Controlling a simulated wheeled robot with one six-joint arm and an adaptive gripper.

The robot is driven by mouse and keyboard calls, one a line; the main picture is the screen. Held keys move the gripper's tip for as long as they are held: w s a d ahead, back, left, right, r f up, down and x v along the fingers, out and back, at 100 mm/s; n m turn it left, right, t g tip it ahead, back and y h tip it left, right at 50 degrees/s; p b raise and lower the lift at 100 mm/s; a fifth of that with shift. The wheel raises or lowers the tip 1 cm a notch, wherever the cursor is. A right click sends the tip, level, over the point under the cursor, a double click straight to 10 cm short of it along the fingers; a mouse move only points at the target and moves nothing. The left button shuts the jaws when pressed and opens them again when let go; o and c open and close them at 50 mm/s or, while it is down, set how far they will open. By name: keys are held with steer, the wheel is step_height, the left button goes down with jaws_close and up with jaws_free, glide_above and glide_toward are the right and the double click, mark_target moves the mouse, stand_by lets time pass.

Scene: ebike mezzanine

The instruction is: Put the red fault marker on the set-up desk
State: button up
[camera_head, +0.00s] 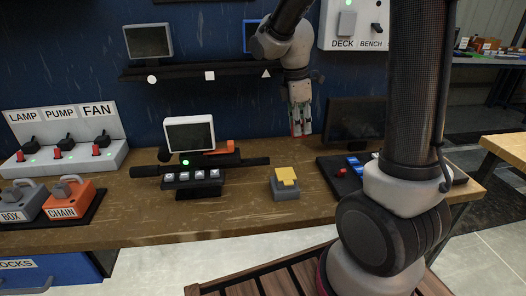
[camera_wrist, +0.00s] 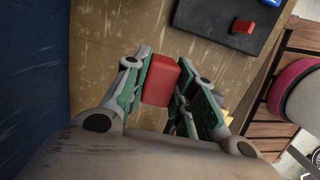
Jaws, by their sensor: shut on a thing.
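A red block (camera_wrist: 161,82), which looks like the red fault marker, sits between the two fingers of my gripper (camera_wrist: 162,70) in the wrist view. My gripper is shut on it. In the head view my gripper (camera_head: 300,122) points down above the back of a wooden desk (camera_head: 130,215), right of a small screen. A bit of red (camera_head: 297,130) shows between the fingers there. I cannot tell the exact gap between the block and the desk top. No label shows whether this is the set-up desk.
A dark tray (camera_head: 342,188) with a smaller red piece (camera_head: 341,171) and blue pieces lies right of my gripper. A white-framed screen (camera_head: 190,134) and a grey block with a yellow top (camera_head: 285,188) stand on the desk. A dark monitor (camera_head: 355,122) stands behind. Bare wood lies front centre.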

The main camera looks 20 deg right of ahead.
step_height(320, 180, down, 9)
steer(key=shift+f, duration=0.2)
stand_by(0.3)
steer(key=shift+f, duration=0.15)
steer(key=o, duration=1)
